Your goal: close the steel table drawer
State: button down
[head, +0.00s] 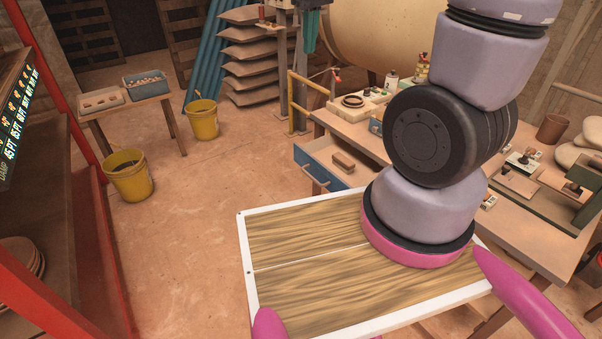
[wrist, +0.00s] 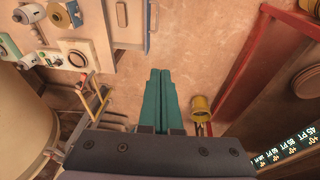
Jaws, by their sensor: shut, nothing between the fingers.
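The drawer (head: 318,171) of the steel table has a blue-grey front with a bar handle (head: 316,180). It stands pulled out from the table's left end, with a brown block (head: 343,161) inside. In the wrist view the drawer front (wrist: 147,35) shows at the top, beyond my fingertips. My gripper (wrist: 160,73) has teal fingers, shut together and empty, over open floor and apart from the drawer. Teal fingers also show at the top middle of the head view (head: 309,48). My arm hides part of the table (head: 500,232).
The table holds small tools, boxes and jars. A yellow rail (head: 300,98) stands behind the drawer. Yellow buckets (head: 202,119) and a small bench (head: 125,104) stand to the left. A red-framed shelf (head: 100,235) is at far left. The floor left of the drawer is clear.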

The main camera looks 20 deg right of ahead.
jog(key=w+a+f+n+h, duration=0.25)
jog(key=f+n, duration=0.35)
jog(key=f, duration=0.6)
jog(key=w+a+f+n+h, duration=0.15)
jog(key=a+f+n, duration=0.35)
jog(key=f, duration=0.8)
jog(key=w+a+f+n+h, duration=0.25)
jog(key=f+n, duration=0.45)
jog(key=f, duration=0.5)
jog(key=w+d+f, duration=0.2)
jog(key=d+f, duration=0.6)
jog(key=d, duration=0.2)
jog(key=shift+w+d+f+h, duration=0.15)
jog(key=shift+w+f+h, duration=0.05)
jog(key=shift+f+h, duration=0.2)
